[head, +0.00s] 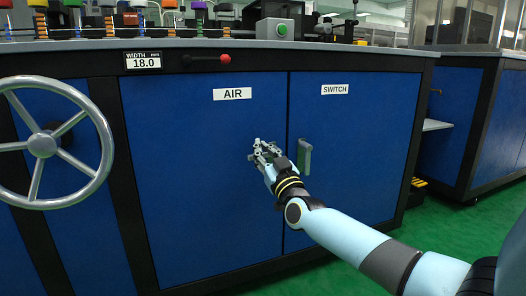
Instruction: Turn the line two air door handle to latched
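The blue door labelled AIR (190,190) fills the middle of the cabinet front. It looks closed and flush with the frame. My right gripper (255,150) is in front of the right side of this door, below the AIR label (232,94). Its fingers are small in the picture, and I cannot tell whether they are open or shut on something. No handle of the AIR door can be made out; the gripper covers the area near that door's right edge. My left gripper is not in view.
The SWITCH door (360,150) is to the right, with a grey upright handle (304,157) close beside my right gripper. A grey handwheel (43,144) stands out at the left. A red-knobbed lever (225,59) sits above the AIR door. Green floor (440,225) is free at right.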

